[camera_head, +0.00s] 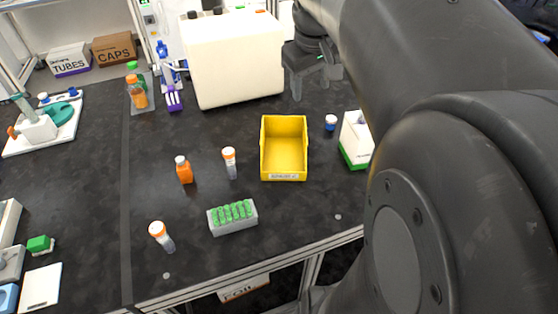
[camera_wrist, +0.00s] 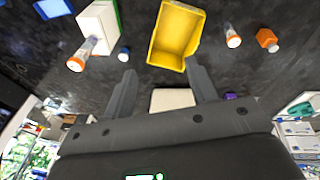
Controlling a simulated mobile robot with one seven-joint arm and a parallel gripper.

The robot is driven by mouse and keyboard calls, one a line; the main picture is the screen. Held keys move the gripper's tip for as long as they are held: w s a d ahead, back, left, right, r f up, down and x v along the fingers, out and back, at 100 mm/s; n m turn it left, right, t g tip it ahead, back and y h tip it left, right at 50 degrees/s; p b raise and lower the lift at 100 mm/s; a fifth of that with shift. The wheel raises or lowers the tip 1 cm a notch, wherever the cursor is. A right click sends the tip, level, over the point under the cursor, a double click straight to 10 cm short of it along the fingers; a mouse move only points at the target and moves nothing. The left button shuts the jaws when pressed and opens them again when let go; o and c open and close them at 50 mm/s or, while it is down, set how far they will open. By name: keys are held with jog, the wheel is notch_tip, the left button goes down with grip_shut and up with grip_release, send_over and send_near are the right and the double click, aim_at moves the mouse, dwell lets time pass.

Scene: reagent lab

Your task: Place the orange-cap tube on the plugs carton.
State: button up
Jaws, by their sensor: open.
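One orange-cap tube (camera_head: 230,163) stands left of the yellow bin; it also shows in the wrist view (camera_wrist: 232,36). Another orange-cap tube (camera_head: 162,237) is at the front left of the bench. My gripper (camera_head: 317,78) is open and empty above the back of the bench.
The yellow bin (camera_head: 263,150) is mid-bench with a blue-capped vial (camera_head: 331,122) to its right. An orange bottle (camera_head: 184,172) and a rack of green-topped tubes (camera_head: 233,226) stand left. A large white machine (camera_head: 235,62) is at the back. My arm covers the right side.

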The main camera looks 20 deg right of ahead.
jog(key=s+a+f+t, duration=0.1)
jog(key=s+a+f, duration=0.3)
jog(key=s, duration=0.3)
jog(key=s+a+f+m+t+y, duration=0.1)
jog(key=s+a+f+t, duration=0.1)
jog(key=s+a, duration=0.5)
jog(key=shift+a+f+m, duration=0.25)
jog(key=shift+f+m, duration=0.05)
jog(key=shift+f, duration=0.6)
